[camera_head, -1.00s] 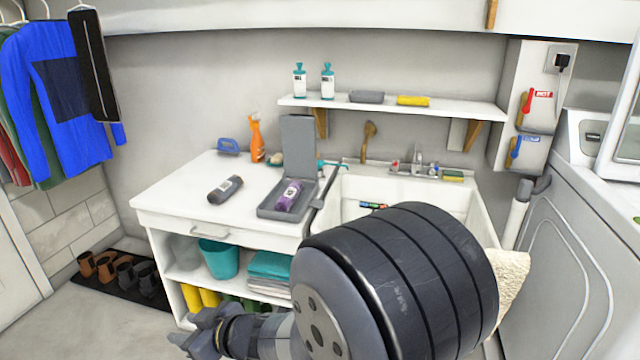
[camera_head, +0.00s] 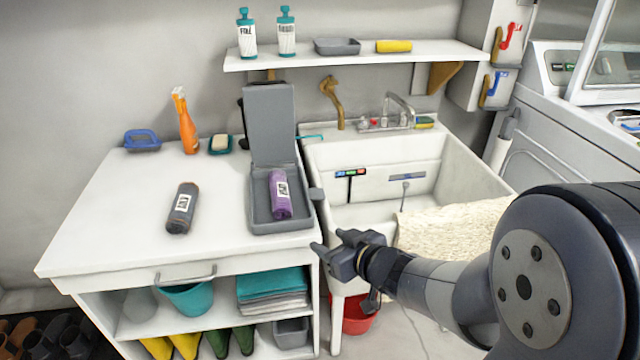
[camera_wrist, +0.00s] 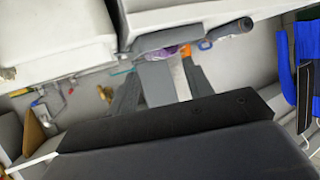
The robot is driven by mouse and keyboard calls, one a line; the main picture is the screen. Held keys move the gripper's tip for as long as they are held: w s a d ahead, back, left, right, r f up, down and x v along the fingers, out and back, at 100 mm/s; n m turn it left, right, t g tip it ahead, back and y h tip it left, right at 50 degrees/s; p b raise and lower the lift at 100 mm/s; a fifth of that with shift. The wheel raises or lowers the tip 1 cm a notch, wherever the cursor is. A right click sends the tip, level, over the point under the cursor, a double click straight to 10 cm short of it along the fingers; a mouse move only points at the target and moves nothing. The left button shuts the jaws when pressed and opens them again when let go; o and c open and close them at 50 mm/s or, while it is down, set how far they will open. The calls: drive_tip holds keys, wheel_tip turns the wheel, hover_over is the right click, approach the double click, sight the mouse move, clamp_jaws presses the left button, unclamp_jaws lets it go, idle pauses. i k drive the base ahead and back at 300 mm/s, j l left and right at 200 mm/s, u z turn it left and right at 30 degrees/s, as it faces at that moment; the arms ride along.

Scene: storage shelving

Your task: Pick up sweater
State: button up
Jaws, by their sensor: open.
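A blue long-sleeved garment that looks like a sweater (camera_wrist: 284,68) shows in part at the right edge of the wrist view, and is out of the head view now. A purple labelled roll (camera_head: 281,197) lies in an open grey case (camera_head: 283,225) on the white counter. A dark grey labelled roll (camera_head: 182,210) lies left of it. I cannot tell whether either roll is clothing. My gripper (camera_head: 332,245) is open and empty at the counter's front right corner, right of and nearer than the case, apart from both rolls and the garment.
The white counter (camera_head: 110,225) has bare room at left. A white sink (camera_head: 460,165) stands right of it, with a cream cloth (camera_head: 455,235) over its front. A wall shelf (camera_head: 350,55) holds bottles. A red bucket (camera_head: 358,315) is below.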

sight(277, 179)
drive_tip(key=j+z, duration=0.4)
drive_tip(key=j, duration=0.4)
drive_tip(key=j+z, duration=0.45)
drive_tip(key=j, duration=0.35)
